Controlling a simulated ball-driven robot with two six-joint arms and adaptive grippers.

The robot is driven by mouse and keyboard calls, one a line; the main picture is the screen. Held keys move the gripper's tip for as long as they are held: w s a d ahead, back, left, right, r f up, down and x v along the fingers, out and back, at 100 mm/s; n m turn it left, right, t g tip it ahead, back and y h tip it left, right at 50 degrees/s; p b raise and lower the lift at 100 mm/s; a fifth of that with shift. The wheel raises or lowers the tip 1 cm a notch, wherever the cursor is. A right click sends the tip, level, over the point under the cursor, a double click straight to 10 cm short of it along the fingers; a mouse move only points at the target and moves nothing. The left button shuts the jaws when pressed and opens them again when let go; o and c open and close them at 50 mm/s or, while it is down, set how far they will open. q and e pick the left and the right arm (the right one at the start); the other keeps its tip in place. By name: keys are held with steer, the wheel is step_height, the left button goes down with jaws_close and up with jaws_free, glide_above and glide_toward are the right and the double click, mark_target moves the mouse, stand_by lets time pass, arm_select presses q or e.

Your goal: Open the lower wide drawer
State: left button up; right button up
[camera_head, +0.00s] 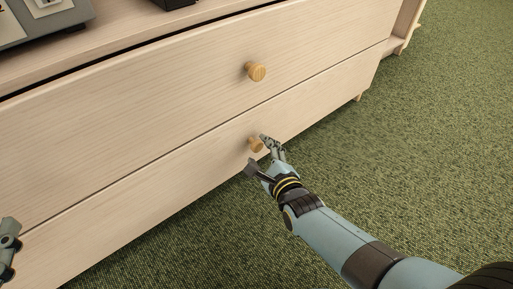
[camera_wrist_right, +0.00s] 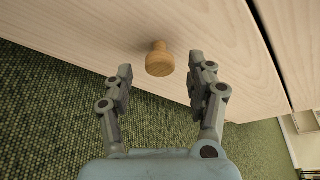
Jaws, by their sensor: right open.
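The lower wide drawer (camera_head: 150,205) is a pale wood front low on the cabinet, and it looks closed, flush with the drawer above. Its round wooden knob (camera_head: 255,145) shows near my right gripper (camera_head: 258,152). In the right wrist view the knob (camera_wrist_right: 160,60) sits between and just beyond the tips of my right gripper (camera_wrist_right: 160,80). The fingers are open on either side of it, and I see gaps on both sides. Part of my left gripper (camera_head: 8,245) shows at the left edge; its fingertips are not clear.
The upper drawer (camera_head: 150,110) has its own wooden knob (camera_head: 256,72) and looks closed. Grey and dark objects (camera_head: 45,18) stand on the cabinet top. Green carpet (camera_head: 430,150) in front and to the right is clear.

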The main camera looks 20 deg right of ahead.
mark_target(258, 148)
steer(key=b+x, duration=0.1)
steer(key=x, duration=0.2)
steer(key=shift+w+f+b, duration=0.1)
steer(key=shift+f+b, duration=0.05)
steer(key=shift+b, duration=0.25)
arm_select(q)
steer(key=w+d+r+m+t+h, duration=0.1)
steer(key=r+t, duration=0.4)
steer(key=r, duration=0.8)
steer(key=shift+w+d+m+t+h, duration=0.25)
steer(key=shift+w+m+t+h, duration=0.15)
steer(key=shift+w+h, duration=0.45)
arm_select(e)
steer(key=shift+w, duration=0.2)
arm_select(q)
steer(key=shift+w, duration=0.15)
arm_select(e)
jaws_close()
